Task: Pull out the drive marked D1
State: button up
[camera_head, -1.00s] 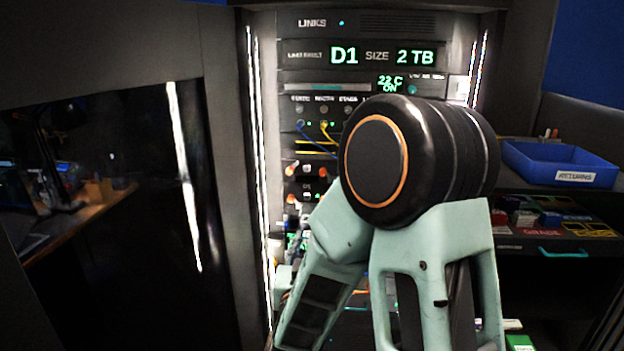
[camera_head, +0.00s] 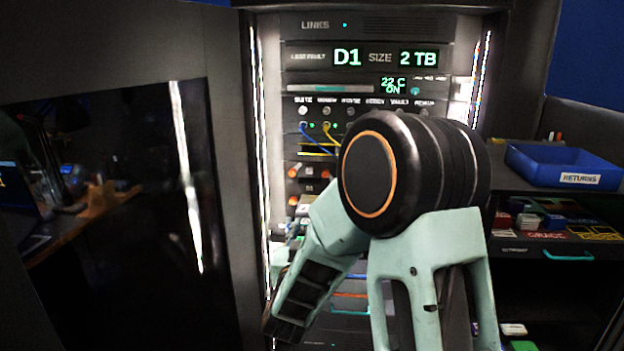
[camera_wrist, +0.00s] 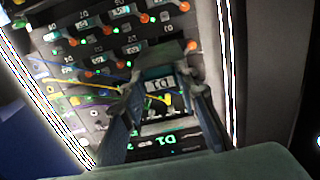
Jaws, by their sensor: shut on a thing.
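In the wrist view, which shows the rack turned about upside down, my gripper (camera_wrist: 161,92) has its two fingers on either side of a dark teal drive front (camera_wrist: 160,73). The jaws are shut on it. A pale label between the fingers seems to read D1, upside down. In the head view, my arm hides the gripper and the held drive. The fault display (camera_head: 347,57) reads D1, size 2 TB.
Several other drives with orange knobs (camera_wrist: 133,48) sit close by in the rack. Blue and yellow cables (camera_head: 328,133) hang near the ports. A blue RETURNS tray (camera_head: 562,166) stands at right, above an open drawer (camera_head: 570,255). A dark glossy door (camera_head: 120,220) is at left.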

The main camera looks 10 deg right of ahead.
aim_at(303, 216)
jog(key=shift+w+b, duration=0.6)
jog(key=shift+w, duration=2.7)
